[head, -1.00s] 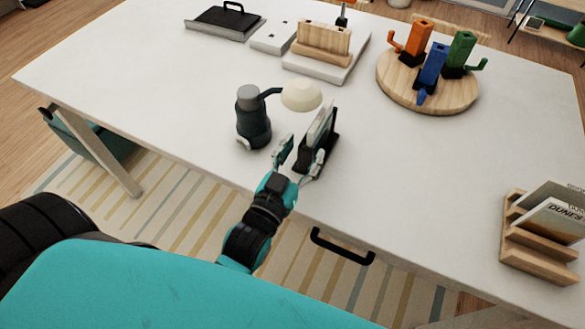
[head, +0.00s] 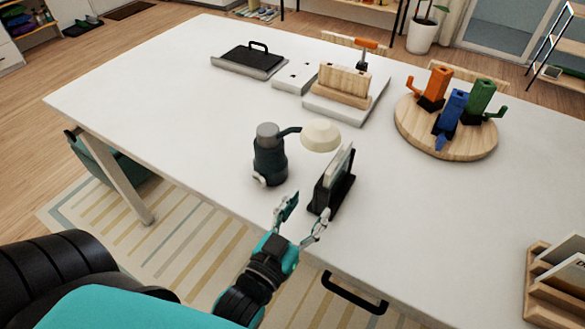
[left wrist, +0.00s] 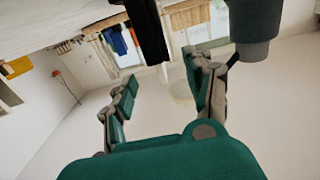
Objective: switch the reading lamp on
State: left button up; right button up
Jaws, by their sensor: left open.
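The reading lamp (head: 270,158) stands upright near the table's front edge, with a dark body, grey top and cream shade (head: 320,135) on a short arm. The shade shows no clear glow. A small pale part (head: 259,181) sticks out low on its left side. My left gripper (head: 304,212) is open and empty, just in front of the lamp and to its right, at the table's edge. In the left wrist view its fingers (left wrist: 167,92) are spread, with the lamp's dark body (left wrist: 255,28) at the upper right. My right gripper is not in view.
A black stand holding a thin panel (head: 333,182) is close to the right of the lamp. A drawer handle (head: 354,293) is on the table front. A round board with coloured cactus-like blocks (head: 445,140) and a wooden rack (head: 545,300) are farther right. The table's left part is clear.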

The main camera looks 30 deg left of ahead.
aim_at(257, 177)
jog(key=u, duration=1.15)
